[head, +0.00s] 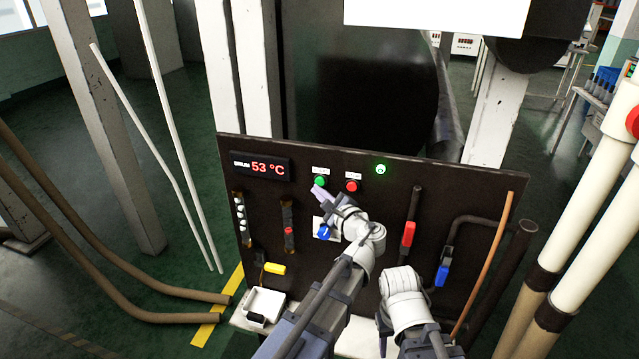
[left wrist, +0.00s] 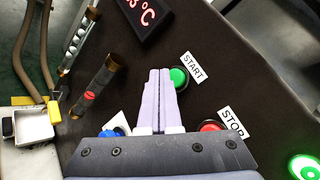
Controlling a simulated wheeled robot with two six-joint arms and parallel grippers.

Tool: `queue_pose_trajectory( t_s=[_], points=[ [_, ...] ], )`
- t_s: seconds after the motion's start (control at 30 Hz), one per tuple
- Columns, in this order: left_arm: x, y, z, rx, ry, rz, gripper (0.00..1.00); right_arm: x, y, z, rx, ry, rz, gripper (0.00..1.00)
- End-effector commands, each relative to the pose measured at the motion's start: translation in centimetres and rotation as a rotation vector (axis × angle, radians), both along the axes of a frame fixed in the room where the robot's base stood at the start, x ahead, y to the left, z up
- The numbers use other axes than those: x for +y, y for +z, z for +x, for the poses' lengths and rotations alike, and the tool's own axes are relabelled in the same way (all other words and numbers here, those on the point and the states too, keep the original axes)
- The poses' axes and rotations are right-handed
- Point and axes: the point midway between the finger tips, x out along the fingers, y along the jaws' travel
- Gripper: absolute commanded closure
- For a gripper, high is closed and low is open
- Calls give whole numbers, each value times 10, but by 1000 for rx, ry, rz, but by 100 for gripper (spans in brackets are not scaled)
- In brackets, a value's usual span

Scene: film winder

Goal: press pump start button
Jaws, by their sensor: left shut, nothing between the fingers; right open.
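The green START button (head: 320,181) sits on the upper part of the dark panel (head: 455,195), under a small white label. It also shows in the left wrist view (left wrist: 181,77), beside its START label (left wrist: 193,67). My left gripper (head: 318,191) is shut and empty, with its pale fingertips pointing at the panel. In the head view the tips are just below the green button. In the left wrist view the fingers (left wrist: 158,75) overlap the button's left edge; I cannot tell whether they touch it. My right gripper does not show.
The red STOP button (head: 352,186) is just right of the green one. A lit green lamp (head: 380,169) is further right. A red-digit display (head: 262,167) reads 53 °C. Below are a blue knob (head: 323,231), a red valve handle (head: 408,234) and a blue one (head: 441,275).

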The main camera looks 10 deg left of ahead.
Motion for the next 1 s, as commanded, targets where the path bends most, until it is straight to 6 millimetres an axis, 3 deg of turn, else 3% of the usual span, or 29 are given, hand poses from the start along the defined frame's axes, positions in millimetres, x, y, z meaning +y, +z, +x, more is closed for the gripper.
queue_pose_trajectory(
  t_s=[0.57,1.0],
  points=[
    [2,0,-48,0,0,0,100,0,0,0,0,0,0,50],
    [2,0,-49,0,0,0,100,0,0,0,0,0,0,50]
  ],
)
